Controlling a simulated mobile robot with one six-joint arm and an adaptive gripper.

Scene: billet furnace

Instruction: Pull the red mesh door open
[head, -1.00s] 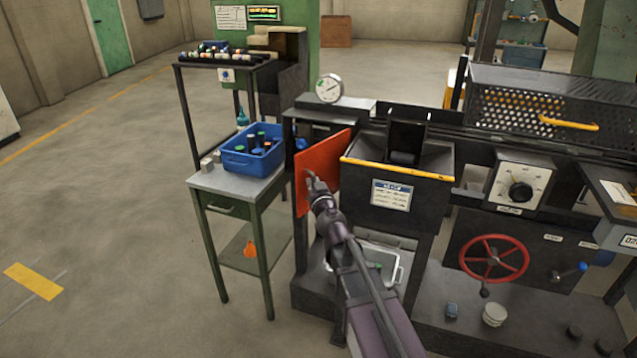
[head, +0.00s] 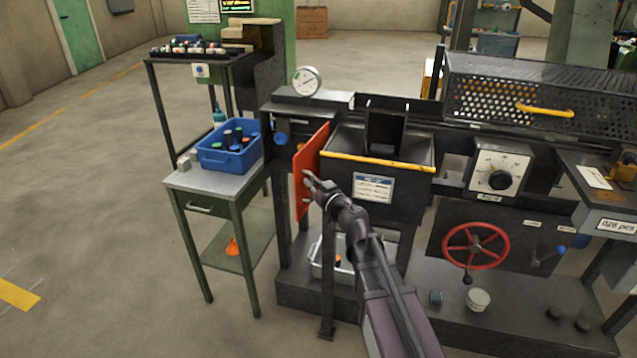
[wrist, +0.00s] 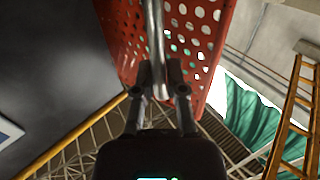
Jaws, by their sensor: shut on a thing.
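The red mesh door (head: 311,165) is a perforated orange-red panel at the left end of the machine, left of the black hopper. It stands swung out at an angle from the machine, seen nearly edge-on in the head view. In the wrist view its holed face (wrist: 205,40) fills the upper middle. My gripper (head: 308,180) is at the door's face. In the wrist view my gripper (wrist: 158,85) is shut on the door's grey bar handle (wrist: 155,30), which runs up between the fingers. The door's hinge is hidden.
The black hopper (head: 393,189) with a yellow edge is right of the door. A green side table (head: 190,180) with a blue bin (head: 228,160) stands close on the left. A metal tray (head: 330,272) sits below. Floor is clear at front left.

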